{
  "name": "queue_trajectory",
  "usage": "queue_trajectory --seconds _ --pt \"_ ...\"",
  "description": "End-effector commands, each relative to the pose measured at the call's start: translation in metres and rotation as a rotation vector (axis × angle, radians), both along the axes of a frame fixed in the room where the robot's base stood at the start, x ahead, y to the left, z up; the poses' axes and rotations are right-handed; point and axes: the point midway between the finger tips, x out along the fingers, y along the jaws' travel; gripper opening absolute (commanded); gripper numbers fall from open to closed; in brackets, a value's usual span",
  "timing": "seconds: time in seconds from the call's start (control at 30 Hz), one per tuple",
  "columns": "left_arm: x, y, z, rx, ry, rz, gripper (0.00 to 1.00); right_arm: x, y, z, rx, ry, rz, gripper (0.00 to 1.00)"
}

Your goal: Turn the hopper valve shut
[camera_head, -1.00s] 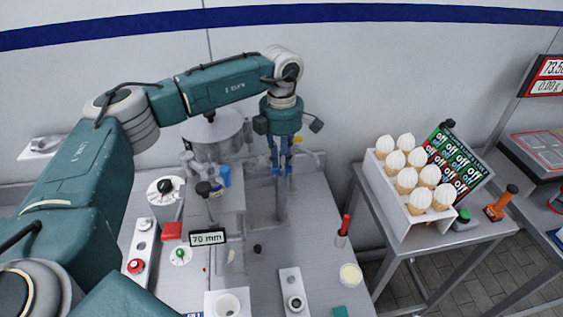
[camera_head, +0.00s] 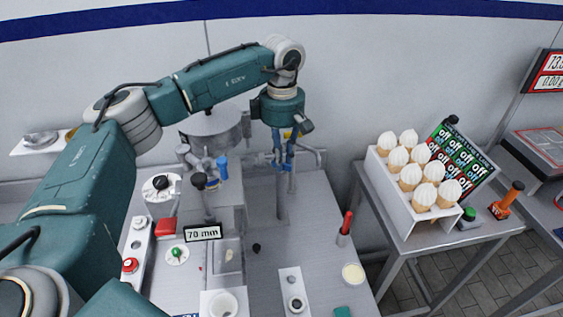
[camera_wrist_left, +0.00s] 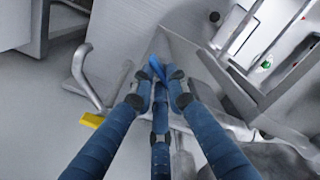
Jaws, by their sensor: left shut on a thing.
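The hopper (camera_head: 210,128) is a grey metal drum against the back wall, partly hidden by my left arm. My left gripper (camera_head: 281,164) points down to its right, beside a metal pipe (camera_head: 314,152). In the left wrist view the blue fingers (camera_wrist_left: 157,82) come together on a bright blue lever (camera_wrist_left: 156,67), which seems to be the valve handle. The fingers cover most of the lever, and the valve's body is hard to make out. My right gripper is not in view.
A yellow tag (camera_wrist_left: 92,120) is by the pipe. A second blue handle (camera_head: 222,167) and dark knobs stand on the machine left of the gripper. A 70 mm sign (camera_head: 203,233) stands in front. A cone rack (camera_head: 401,198) stands on the right table.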

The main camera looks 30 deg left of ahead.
Motion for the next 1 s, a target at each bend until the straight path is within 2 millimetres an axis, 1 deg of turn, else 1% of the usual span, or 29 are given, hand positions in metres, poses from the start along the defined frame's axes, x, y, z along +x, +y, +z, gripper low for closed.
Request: queue_trajectory --seconds 0.03,0.4,0.8,1.0 --pt "0.002 -0.001 0.000 -0.003 -0.006 -0.042 0.00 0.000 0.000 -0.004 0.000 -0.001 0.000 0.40" --pt "0.002 -0.002 0.001 -0.002 -0.007 -0.393 0.00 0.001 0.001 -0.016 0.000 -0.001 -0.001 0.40" --pt "0.001 -0.004 0.002 -0.002 -0.007 -0.755 0.00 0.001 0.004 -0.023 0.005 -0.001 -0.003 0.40" --pt "0.000 -0.004 0.003 -0.001 -0.008 -0.889 0.00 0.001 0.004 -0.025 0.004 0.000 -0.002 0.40"
